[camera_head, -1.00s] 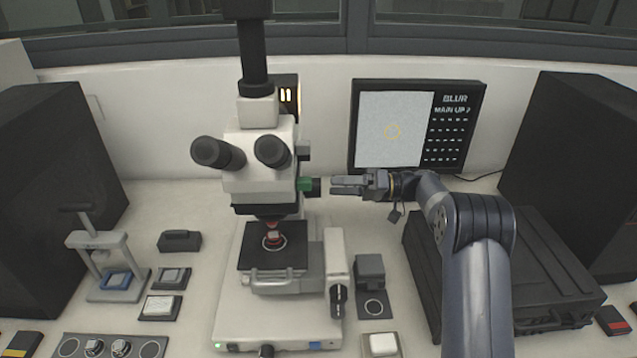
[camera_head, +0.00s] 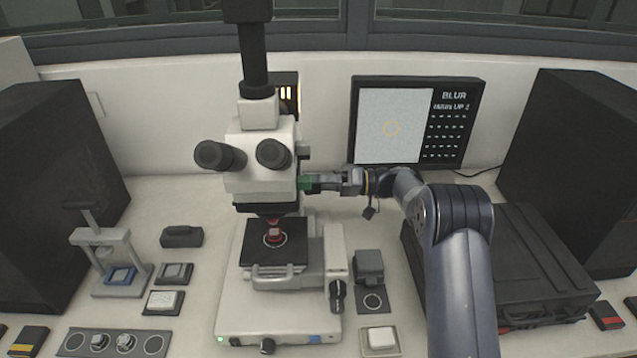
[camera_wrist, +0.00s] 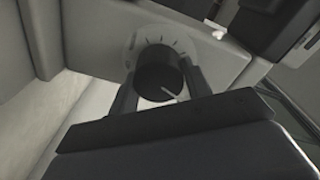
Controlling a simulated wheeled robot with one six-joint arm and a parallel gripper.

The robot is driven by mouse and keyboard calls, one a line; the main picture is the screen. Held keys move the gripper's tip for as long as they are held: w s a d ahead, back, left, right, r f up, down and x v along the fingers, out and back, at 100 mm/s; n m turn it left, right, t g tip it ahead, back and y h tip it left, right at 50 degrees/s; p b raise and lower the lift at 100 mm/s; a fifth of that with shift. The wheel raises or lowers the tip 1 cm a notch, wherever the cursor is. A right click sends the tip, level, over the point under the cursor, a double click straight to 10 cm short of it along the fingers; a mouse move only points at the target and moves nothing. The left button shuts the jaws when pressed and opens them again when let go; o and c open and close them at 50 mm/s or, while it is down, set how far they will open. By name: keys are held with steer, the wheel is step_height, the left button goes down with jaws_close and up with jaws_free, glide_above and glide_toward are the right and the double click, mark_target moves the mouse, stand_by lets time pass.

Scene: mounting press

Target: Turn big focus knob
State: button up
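The microscope (camera_head: 262,165) stands in the middle of the bench. A knob with a green part (camera_head: 305,183) is on the right side of its head. My gripper (camera_head: 318,182) is at this knob, coming from the right, and hides its end. In the wrist view, a black round knob (camera_wrist: 158,76) with a white pointer line sits on a pale dial with tick marks. My gripper's fingers (camera_wrist: 160,88) stand open on both sides of it; firm contact does not show. Another black knob (camera_head: 337,293) is low on the microscope's right side, clear of my gripper.
A monitor (camera_head: 395,125) behind my arm reads "BLUR". A black case (camera_head: 530,260) lies right of the microscope. A small hand press (camera_head: 105,255) and several small blocks stand at left. Dark boxes (camera_head: 60,190) flank the bench.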

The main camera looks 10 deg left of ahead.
steer(key=c, duration=0.5)
steer(key=shift+o, duration=0.2)
steer(key=shift+m, duration=0.3)
steer(key=shift+f+m+b, duration=0.15)
steer(key=shift+m+b, duration=0.85)
steer(key=shift+m, duration=0.2)
steer(key=m, duration=0.4)
steer(key=shift+m, duration=0.3)
steer(key=shift+w+m+p, duration=0.1)
steer(key=shift+m+p, duration=0.3)
steer(key=shift+m, duration=1.5)
steer(key=o, duration=1)
